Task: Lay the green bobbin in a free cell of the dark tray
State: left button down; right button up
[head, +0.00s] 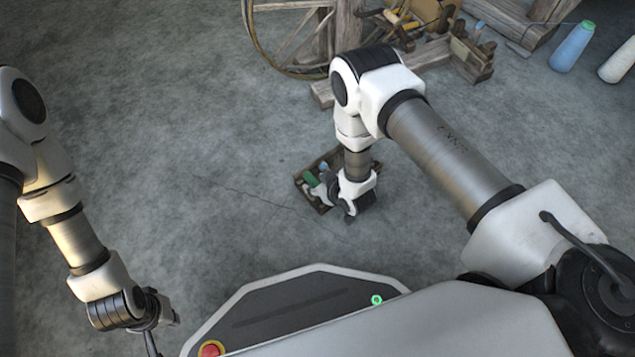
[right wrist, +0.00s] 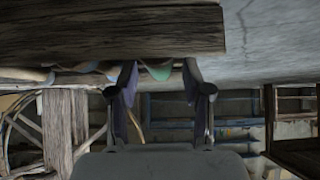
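The dark tray (head: 318,208) lies on the floor below my right arm, which hides much of it. The green bobbin (head: 310,178) shows at the tray's left side, close to my right gripper (head: 322,188). In the right wrist view, the two fingers of my right gripper (right wrist: 160,78) stand apart. A green rounded piece (right wrist: 158,72) shows between them with gaps on both sides, partly behind a dark wooden wall (right wrist: 110,35). Whether the bobbin rests in a cell is hidden. My left gripper (head: 165,318) hangs far from the tray at lower left; its opening is unclear.
A wooden wheel (head: 256,45) and loom timbers (head: 440,58) stand at the back. The floor left of the tray is clear.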

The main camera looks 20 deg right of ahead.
jog(key=shift+s, duration=0.1)
jog(key=v, duration=1.2)
